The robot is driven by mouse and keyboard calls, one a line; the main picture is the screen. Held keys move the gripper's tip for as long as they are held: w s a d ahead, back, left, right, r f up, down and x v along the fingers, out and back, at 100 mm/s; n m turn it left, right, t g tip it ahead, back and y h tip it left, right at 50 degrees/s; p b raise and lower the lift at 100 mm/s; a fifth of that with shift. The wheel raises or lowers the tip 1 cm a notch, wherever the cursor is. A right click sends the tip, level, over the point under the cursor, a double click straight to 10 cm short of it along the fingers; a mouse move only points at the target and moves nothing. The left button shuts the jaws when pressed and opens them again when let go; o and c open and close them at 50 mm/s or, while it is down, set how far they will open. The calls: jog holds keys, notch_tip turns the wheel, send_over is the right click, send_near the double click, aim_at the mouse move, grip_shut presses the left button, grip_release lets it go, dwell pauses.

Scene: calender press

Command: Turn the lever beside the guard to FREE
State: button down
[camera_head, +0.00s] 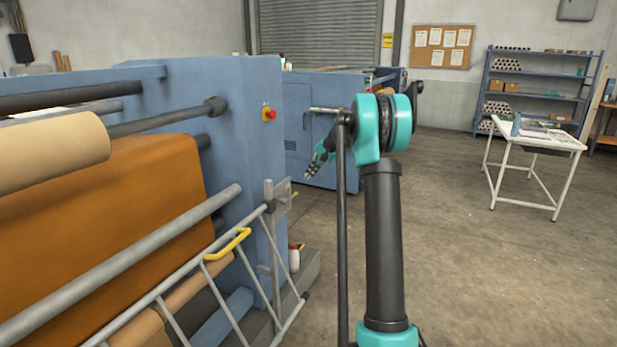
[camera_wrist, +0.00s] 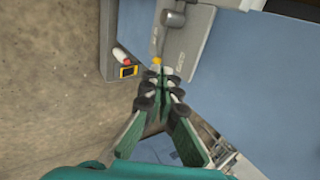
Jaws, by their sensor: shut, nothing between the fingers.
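The guard (camera_head: 170,285) is a grey tubular gate with a yellow handle (camera_head: 229,243), in front of the blue machine's rollers. Beside its right end a grey plate (camera_head: 282,197) stands on a post. In the wrist view the plate (camera_wrist: 192,45) carries a grey lever (camera_wrist: 173,18). A small yellow tip (camera_wrist: 157,61) shows near my fingertips; I cannot tell whether they touch it. Lettering on the plate is too small to read. My gripper (camera_head: 309,174) is shut and empty, pointing down and left, close to the plate. It also shows in the wrist view (camera_wrist: 158,84).
A red stop button (camera_head: 269,113) is on the blue machine (camera_head: 240,130). A white bottle (camera_head: 294,258) stands low beside the post. A white table (camera_head: 548,137) and a shelf rack (camera_head: 535,85) stand at the right. The floor between is clear.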

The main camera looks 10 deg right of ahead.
aim_at(294, 195)
jog(key=x, duration=1.1)
jog(key=shift+w+f, duration=0.1)
jog(key=shift+f, duration=0.15)
